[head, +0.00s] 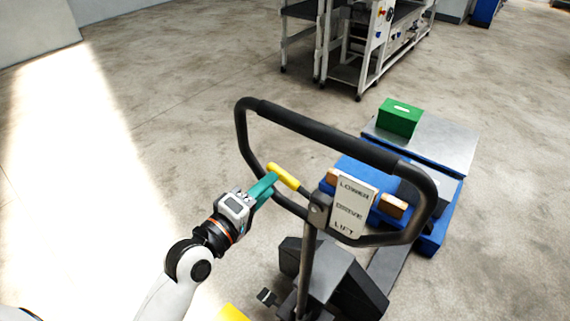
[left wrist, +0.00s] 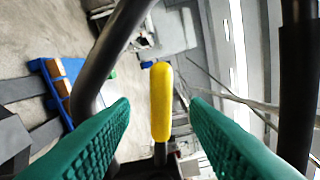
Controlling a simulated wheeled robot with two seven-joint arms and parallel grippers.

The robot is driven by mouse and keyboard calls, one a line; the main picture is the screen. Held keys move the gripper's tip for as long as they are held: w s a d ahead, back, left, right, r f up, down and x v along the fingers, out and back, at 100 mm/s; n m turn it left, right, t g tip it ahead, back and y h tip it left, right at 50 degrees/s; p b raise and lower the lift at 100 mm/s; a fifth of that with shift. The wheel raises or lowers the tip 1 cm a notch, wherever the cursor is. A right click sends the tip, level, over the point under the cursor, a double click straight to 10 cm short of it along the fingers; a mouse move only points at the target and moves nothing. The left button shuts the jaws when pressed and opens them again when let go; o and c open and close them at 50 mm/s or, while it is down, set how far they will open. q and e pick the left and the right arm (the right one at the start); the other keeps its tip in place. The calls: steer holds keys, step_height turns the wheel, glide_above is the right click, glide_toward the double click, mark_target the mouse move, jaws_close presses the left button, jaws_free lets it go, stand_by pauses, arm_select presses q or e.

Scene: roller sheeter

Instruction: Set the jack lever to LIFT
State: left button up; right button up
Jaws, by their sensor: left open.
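The jack lever (head: 284,177) has a yellow grip and sits inside the black loop handle (head: 300,124) of the pallet jack, left of a label plate (head: 352,205) reading LOWER, DRIVE and LIFT from top to bottom. The lever points up and left from its pivot, nearest the LOWER end. My left gripper (head: 271,182) is at the yellow grip. In the left wrist view the yellow grip (left wrist: 161,100) stands between the two open green fingers (left wrist: 160,125), with gaps on both sides. My right gripper is not in view.
The handle loop surrounds the lever closely. Behind the handle, a blue pallet (head: 432,243) carries a metal plate (head: 450,140) and a green box (head: 400,117). A white-framed machine (head: 350,50) stands at the back. The floor on the left is clear.

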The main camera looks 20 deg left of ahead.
mark_target(285, 171)
arm_select(q)
steer(key=p+x, duration=0.1)
steer(key=x, duration=0.6)
jaws_close()
steer(key=shift+f, duration=0.1)
